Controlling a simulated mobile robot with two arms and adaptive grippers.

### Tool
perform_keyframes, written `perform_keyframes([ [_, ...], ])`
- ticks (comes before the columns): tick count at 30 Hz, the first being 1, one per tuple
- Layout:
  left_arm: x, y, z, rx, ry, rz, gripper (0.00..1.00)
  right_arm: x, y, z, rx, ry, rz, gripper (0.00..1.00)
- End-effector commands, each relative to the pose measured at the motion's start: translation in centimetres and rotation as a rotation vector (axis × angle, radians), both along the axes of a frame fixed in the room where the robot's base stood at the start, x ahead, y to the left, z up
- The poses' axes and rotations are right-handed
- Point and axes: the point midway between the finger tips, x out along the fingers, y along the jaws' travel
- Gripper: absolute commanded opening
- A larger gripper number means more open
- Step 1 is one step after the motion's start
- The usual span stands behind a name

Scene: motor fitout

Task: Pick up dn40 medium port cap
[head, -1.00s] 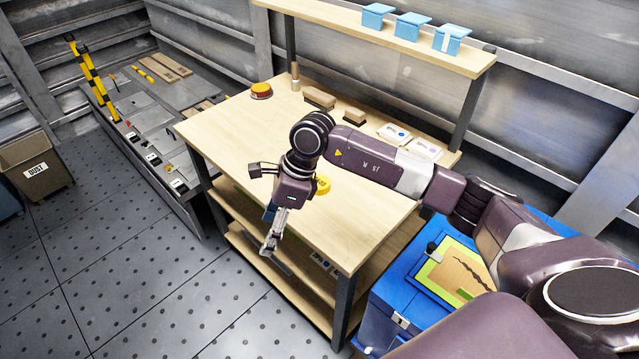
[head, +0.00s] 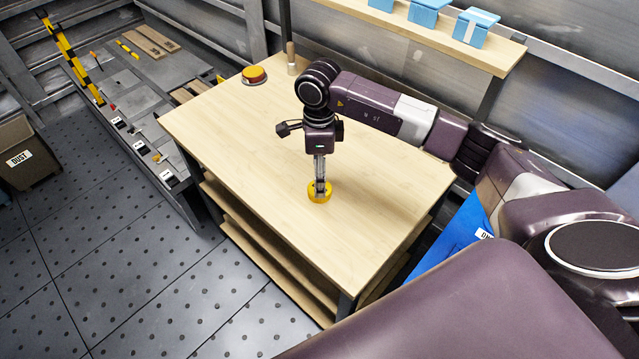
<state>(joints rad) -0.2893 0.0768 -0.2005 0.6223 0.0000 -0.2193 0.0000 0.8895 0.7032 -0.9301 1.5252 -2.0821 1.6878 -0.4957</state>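A round yellow cap (head: 318,198) is on the light wooden tabletop, right of its middle. It looks like the port cap, but I cannot read its size. My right gripper (head: 319,188) points straight down with its fingertips at the cap, overlapping its middle. The fingers hide part of the cap, and I cannot tell whether they grip it or only stand around it. My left gripper is not in view.
The wooden workbench (head: 240,170) is mostly bare around the cap. A red and yellow round button (head: 253,75) stands at its far left corner. Blue boxes (head: 428,12) sit on the raised shelf. A blue case (head: 450,240) is beyond the right edge.

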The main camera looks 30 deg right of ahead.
Motion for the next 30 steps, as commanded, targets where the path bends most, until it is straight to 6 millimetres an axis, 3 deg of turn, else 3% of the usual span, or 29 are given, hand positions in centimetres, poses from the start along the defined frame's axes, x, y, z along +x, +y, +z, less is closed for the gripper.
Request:
perform_keyframes([
  [3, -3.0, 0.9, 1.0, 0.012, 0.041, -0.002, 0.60, -0.2, -0.1, -1.2, 0.000, 0.004, -0.001, 0.65],
  [7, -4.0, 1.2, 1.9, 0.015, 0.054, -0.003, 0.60, -0.2, -0.1, -3.3, 0.001, 0.005, -0.001, 0.65],
  [12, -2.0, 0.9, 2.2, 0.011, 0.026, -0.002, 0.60, -0.1, -0.1, -5.0, 0.001, 0.000, -0.001, 0.65],
  [16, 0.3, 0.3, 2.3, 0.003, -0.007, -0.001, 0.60, -0.1, -0.1, -5.2, 0.001, 0.000, 0.000, 0.65],
  [19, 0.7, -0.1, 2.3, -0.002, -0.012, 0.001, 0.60, -0.1, -0.1, -5.2, 0.001, 0.000, 0.000, 0.65],
  [27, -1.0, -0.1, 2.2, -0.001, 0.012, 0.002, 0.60, -0.1, -0.1, -5.2, 0.000, -0.001, 0.000, 0.36],
  [30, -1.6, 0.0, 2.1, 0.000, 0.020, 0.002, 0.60, -0.1, -0.1, -5.2, 0.000, -0.001, 0.000, 0.33],
])
